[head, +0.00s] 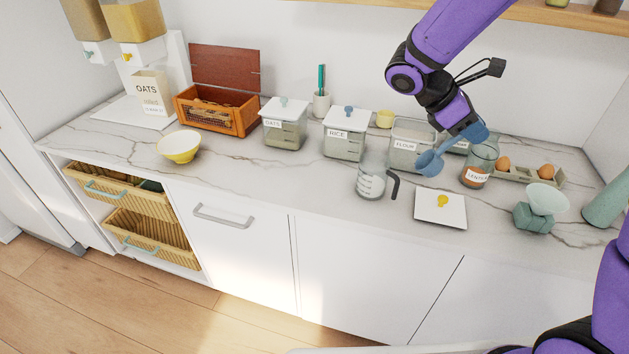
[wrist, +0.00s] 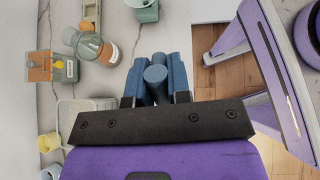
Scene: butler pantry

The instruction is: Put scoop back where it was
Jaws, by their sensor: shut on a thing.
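My gripper (head: 468,134) is shut on a blue scoop (head: 430,162) and holds it above the counter, beside the flour container and the lentil jar. In the wrist view, the scoop's round end (wrist: 155,74) shows between the two blue fingers. The clear flour container (head: 404,146) stands behind the scoop with its top uncovered. A white square lid with a yellow knob (head: 452,214) lies on the counter in front. The glass lentil jar (head: 477,175) stands just right of the scoop and also shows in the wrist view (wrist: 88,46).
A measuring jug (head: 371,184) stands front left of the scoop. An egg tray (head: 552,180) and a green scale with a bowl (head: 533,217) are at the right. Lidded rice (head: 344,143) and oats (head: 284,132) containers stand left. The front counter at centre-left is clear.

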